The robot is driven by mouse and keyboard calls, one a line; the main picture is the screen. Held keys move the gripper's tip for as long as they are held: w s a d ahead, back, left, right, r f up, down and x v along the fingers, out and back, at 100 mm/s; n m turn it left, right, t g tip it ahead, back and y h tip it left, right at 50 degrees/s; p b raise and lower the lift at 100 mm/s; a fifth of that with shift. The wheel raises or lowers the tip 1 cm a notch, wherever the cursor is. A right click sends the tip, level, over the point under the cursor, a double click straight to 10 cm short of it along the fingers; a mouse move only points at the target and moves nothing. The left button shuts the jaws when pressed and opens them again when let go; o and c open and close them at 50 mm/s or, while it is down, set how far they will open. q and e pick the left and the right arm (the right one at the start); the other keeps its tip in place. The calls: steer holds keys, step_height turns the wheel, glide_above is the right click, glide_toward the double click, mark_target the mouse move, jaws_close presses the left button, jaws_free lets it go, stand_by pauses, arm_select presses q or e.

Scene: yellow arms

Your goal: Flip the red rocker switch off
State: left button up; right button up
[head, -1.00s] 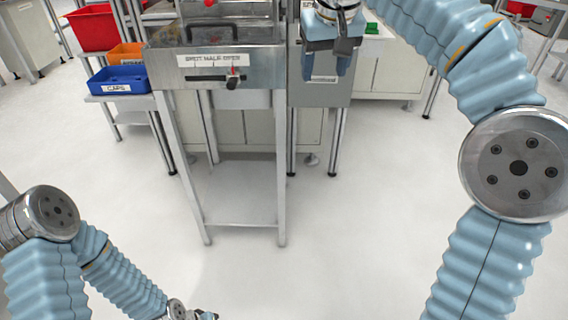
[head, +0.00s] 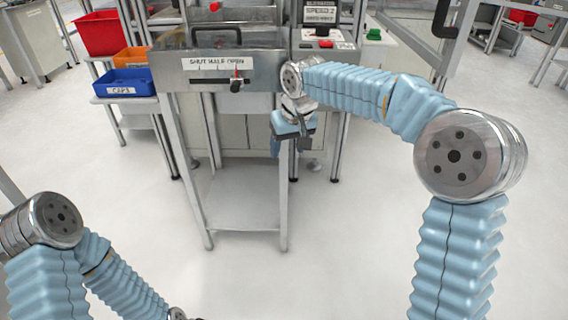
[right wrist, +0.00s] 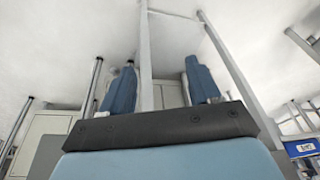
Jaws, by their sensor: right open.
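A small red control (head: 325,43) shows on the grey panel below the SPEED 2 display in the head view. It is too small to tell whether it is the rocker switch or how it is set. My right gripper (head: 290,148) hangs in front of the bench, lower than the panel and nearer to me, with its fingers pointing down. The right wrist view shows its two blue fingers (right wrist: 160,70) spread apart with nothing between them. The left arm is at the lower left, and its gripper is out of the picture.
A lever (head: 235,85) sits in a slot under the SHUT HALF OPEN label (head: 215,63). Red (head: 101,34), orange (head: 131,56) and blue (head: 124,82) bins stand at left. A green button (head: 374,34) is right of the panel. The floor in front is clear.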

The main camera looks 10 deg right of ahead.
steer(key=shift+a+f, duration=0.2)
steer(key=shift+f, duration=0.7)
steer(key=shift+a+f, duration=0.15)
steer(key=shift+f, duration=0.7)
steer(key=shift+a+f, duration=0.2)
steer(key=shift+f, duration=0.7)
steer(key=s+a+f+g+y, duration=0.15)
steer(key=s+f, duration=0.25)
steer(key=f, duration=0.6)
steer(key=s+a+f+y, duration=0.1)
steer(key=s+a+f, duration=0.15)
steer(key=f, duration=0.85)
steer(key=s+f+m, duration=0.1)
steer(key=s+f, duration=0.6)
steer(key=s, duration=0.3)
steer(key=s+d+f+m, duration=0.1)
steer(key=s+f+m, duration=0.1)
steer(key=s+f, duration=0.5)
steer(key=s+g, duration=0.1)
steer(key=s, duration=0.3)
steer(key=shift+s+d+f+y, duration=0.15)
steer(key=shift+d+f+y, duration=0.1)
steer(key=shift+y, duration=0.1)
